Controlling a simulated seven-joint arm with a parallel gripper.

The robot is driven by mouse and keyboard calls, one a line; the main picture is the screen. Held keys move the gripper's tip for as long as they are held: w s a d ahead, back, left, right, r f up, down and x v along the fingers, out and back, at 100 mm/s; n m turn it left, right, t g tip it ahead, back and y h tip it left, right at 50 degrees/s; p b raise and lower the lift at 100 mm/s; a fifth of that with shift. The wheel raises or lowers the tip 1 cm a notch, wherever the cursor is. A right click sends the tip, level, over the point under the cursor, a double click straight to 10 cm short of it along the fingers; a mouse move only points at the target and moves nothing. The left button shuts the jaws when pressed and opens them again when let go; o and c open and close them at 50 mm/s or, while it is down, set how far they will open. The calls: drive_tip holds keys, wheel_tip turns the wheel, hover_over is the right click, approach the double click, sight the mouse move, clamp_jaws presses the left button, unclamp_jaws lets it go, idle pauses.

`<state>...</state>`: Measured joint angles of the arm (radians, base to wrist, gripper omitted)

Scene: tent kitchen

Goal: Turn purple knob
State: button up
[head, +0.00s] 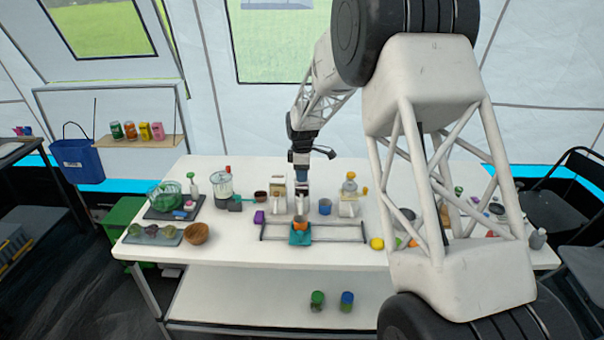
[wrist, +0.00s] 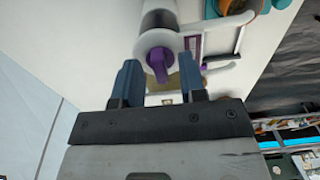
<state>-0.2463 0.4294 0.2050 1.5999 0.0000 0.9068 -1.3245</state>
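The purple knob (wrist: 158,62) shows in the wrist view on the white round front of a white dispenser (wrist: 155,28). My gripper (wrist: 160,78) is open, with one dark blue finger on each side of the knob's lower end. The fingers look apart from the knob, but I cannot tell how deep they reach around it. In the head view my gripper (head: 302,183) hangs over the table, close behind the middle dispenser (head: 301,205). The knob cannot be made out in that view.
White dispensers flank it on the left (head: 278,202) and right (head: 349,206). An orange cup (head: 300,223) stands on a teal holder (head: 300,238) on a rail in front. A blue cup (head: 325,206) and a purple block (head: 259,217) are close by on the white table (head: 225,255).

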drive_tip(key=shift+c, duration=0.3)
clamp_jaws()
drive_tip(key=shift+m, duration=0.4)
drive_tip(key=m, duration=1.7)
